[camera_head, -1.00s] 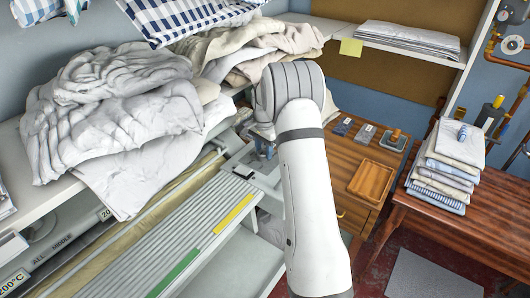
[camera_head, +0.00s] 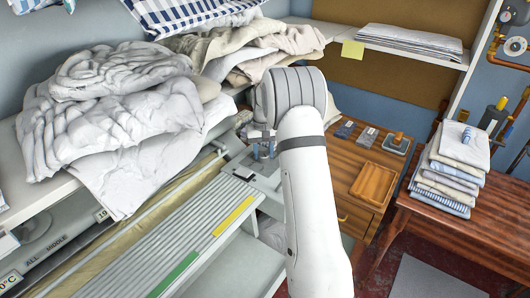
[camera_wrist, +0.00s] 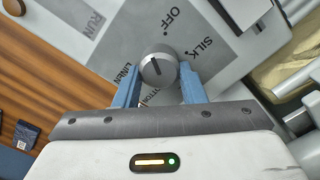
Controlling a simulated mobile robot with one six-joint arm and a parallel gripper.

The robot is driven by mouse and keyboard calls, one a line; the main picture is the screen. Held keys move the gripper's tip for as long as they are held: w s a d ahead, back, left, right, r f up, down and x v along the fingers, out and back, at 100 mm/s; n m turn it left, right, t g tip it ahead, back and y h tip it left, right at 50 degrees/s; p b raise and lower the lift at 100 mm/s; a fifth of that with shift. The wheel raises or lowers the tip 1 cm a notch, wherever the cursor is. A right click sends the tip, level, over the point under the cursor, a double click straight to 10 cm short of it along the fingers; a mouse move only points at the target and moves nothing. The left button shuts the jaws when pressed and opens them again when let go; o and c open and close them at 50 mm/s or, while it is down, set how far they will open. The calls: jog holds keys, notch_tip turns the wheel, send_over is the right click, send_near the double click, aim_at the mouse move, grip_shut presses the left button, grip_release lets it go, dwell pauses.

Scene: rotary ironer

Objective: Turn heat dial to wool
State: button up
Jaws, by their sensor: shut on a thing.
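The heat dial is a round grey knob (camera_wrist: 158,66) with a dark pointer line, on a grey label plate (camera_wrist: 215,60) in the wrist view. The words OFF, SILK and LINEN are readable around it. COTTON is partly covered, and I see no wool label. My gripper (camera_wrist: 158,82) has its blue fingers on both sides of the knob and is shut on it. The pointer runs up and down in the picture, slightly slanted; which label it marks is unclear. In the head view my gripper (camera_head: 263,149) is at the ironer's right end, and the dial is hidden there.
Crumpled white laundry (camera_head: 110,120) lies on the shelf left of my arm. The slatted ironer bed (camera_head: 170,240) is below it. A wooden cabinet with a tray (camera_head: 374,184) stands to the right, beside a table with folded linens (camera_head: 450,170).

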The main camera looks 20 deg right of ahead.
aim_at(263, 153)
jog(key=n, duration=0.5)
jog(key=shift+w+a+r+n+b, duration=0.1)
jog(key=shift+w+r+n+b, duration=0.05)
jog(key=shift+r+n+b, duration=0.15)
dwell(0.4)
jog(key=o, duration=1)
jog(key=shift+f, duration=0.25)
notch_tip(263, 153, up, 7)
jog(key=shift+b, duration=0.3)
jog(key=shift+r, duration=0.4)
